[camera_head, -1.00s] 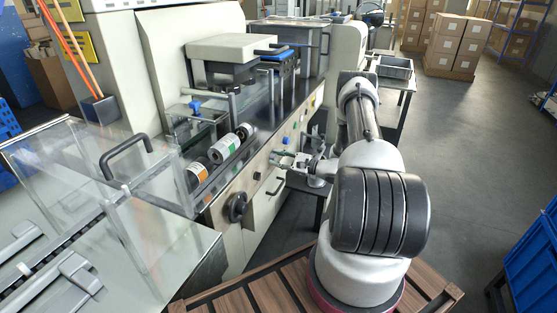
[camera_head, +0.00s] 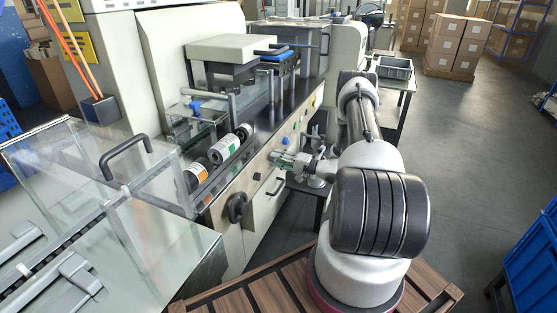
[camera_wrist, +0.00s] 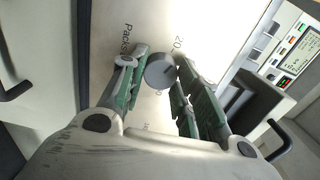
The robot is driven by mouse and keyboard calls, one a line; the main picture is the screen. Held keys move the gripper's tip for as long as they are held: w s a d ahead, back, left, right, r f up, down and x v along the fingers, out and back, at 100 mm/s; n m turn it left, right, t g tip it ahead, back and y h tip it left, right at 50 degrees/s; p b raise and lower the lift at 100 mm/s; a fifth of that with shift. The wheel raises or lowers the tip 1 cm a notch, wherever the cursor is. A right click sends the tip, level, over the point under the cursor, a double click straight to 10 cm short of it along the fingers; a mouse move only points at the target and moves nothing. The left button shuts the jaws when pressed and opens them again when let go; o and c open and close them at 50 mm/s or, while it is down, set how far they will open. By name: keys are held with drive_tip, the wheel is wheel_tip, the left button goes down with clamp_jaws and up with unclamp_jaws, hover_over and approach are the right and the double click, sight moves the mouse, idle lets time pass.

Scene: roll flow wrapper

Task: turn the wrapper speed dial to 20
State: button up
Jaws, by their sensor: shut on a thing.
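The speed dial (camera_wrist: 161,70) is a small grey round knob on the pale machine panel (camera_wrist: 148,22) in the wrist view. A printed "20" is beside it, and "Packs" is printed to its left. A dark mark shows on its face, but I cannot read its setting exactly. My gripper (camera_wrist: 158,84) is shut on the dial, with green-padded fingers on either side. In the head view my gripper (camera_head: 287,161) is at the machine's front panel, and the dial is hidden there.
A lit display (camera_wrist: 299,52) with buttons is at the wrist view's right. In the head view, a black knob (camera_head: 237,207) and a door handle (camera_head: 275,187) are on the machine front. Two rolls (camera_head: 224,149) lie above the panel.

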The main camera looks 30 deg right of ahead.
drive_tip(key=shift+n, duration=0.8)
drive_tip(key=o, duration=1)
drive_tip(key=v, duration=1.2)
